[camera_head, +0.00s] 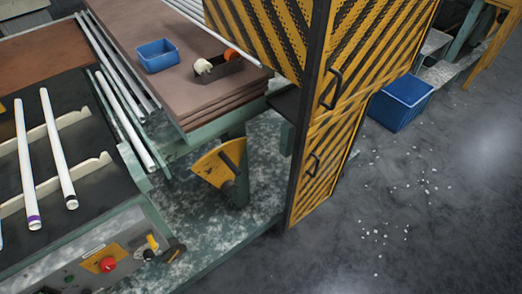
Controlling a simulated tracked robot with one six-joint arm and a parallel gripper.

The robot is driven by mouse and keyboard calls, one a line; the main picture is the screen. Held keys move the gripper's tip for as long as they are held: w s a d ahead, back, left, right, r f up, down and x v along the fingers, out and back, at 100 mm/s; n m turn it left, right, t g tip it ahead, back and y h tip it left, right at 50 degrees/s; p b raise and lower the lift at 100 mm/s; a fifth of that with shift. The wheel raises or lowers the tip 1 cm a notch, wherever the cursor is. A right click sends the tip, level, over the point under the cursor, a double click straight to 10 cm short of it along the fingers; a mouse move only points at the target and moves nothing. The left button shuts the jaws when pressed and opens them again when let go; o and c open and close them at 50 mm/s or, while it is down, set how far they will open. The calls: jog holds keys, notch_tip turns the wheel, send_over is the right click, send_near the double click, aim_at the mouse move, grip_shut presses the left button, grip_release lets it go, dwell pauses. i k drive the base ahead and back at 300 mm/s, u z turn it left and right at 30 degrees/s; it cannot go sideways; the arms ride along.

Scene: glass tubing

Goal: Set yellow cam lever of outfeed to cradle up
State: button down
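A small yellow lever (152,242) stands up at the right end of the grey control panel (52,265), next to a red mushroom button (107,264). I cannot tell for certain which of these is the outfeed cam lever. Cradle bars (90,165) on the left bed carry white glass tubes (58,150), one with a purple end. My gripper is not in view.
A yellow-black striped cabinet (325,130) with handles stands right of centre. A blue bin (157,55) and a tape dispenser (219,68) sit on the brown table (125,25). A blue crate (400,102) and white shards (385,230) lie on the otherwise open floor at right.

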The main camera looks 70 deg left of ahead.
aim_at(220, 166)
jog(key=i, duration=0.8)
jog(key=u, duration=4.05)
